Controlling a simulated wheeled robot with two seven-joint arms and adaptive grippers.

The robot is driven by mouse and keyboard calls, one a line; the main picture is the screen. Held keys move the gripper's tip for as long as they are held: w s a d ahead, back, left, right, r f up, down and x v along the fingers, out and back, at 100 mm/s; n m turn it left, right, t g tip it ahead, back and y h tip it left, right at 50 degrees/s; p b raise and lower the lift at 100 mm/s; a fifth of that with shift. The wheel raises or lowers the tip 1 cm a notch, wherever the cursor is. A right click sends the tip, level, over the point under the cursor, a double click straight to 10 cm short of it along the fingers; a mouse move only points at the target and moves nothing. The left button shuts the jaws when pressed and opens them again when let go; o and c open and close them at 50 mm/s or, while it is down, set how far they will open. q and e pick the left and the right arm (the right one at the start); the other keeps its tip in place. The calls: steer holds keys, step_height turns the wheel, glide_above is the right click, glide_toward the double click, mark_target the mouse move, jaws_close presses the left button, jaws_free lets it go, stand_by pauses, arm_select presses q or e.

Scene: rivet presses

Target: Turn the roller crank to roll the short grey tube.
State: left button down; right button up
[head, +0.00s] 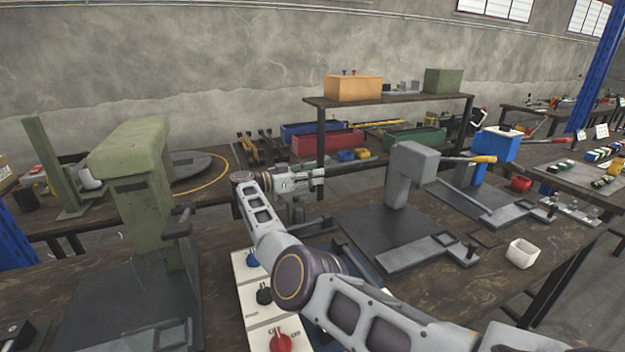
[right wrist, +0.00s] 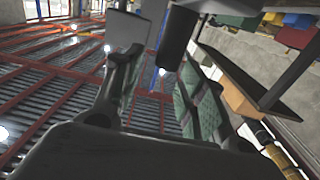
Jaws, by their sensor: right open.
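My right gripper (head: 316,178) is beyond the control box, at the end of my arm that reaches in from the lower right. Its fingers point right. In the right wrist view the gripper (right wrist: 150,42) is open, with nothing between the fingers. A small dark device with a rod-like handle (head: 314,223) sits on the bench just below my right gripper, partly behind my arm. I cannot tell whether that handle is the roller crank. I cannot make out the short grey tube. My left gripper is not in view.
A green press (head: 135,165) stands at left. A grey press (head: 405,170) with a yellow-tipped lever and a blue press (head: 494,146) stand at right. A control box (head: 262,300) with knobs is under my arm.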

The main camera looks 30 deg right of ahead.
steer(key=shift+r, duration=3.85)
steer(key=shift+c, duration=0.5)
